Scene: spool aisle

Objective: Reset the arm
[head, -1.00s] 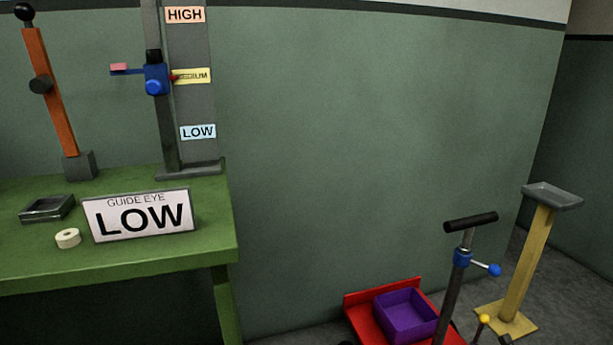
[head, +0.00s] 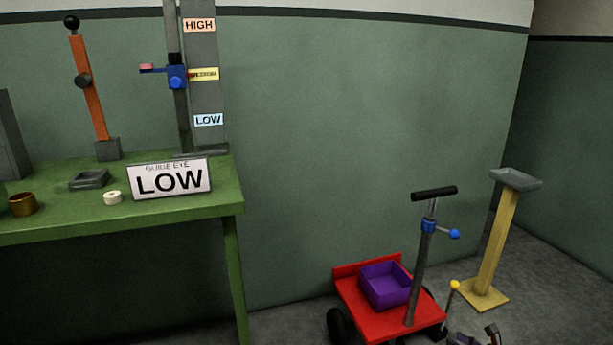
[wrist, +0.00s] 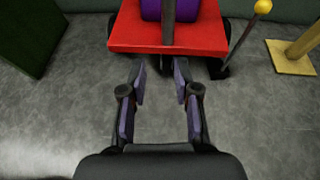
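My gripper (wrist: 160,82) is open and empty in the wrist view, its two fingers apart above the grey floor. The red cart (wrist: 165,35) lies just beyond the fingertips. In the head view, dark parts at the bottom edge, right of the cart, look like my gripper, mostly cut off. The rest of the arm is not in view.
The red cart (head: 352,290) carries a purple bin (head: 385,287) and an upright handle (head: 434,194). A yellow-knobbed lever (head: 454,285) and yellow pedestal (head: 495,245) stand at right. The green bench (head: 130,220) at left holds a LOW sign (head: 169,179).

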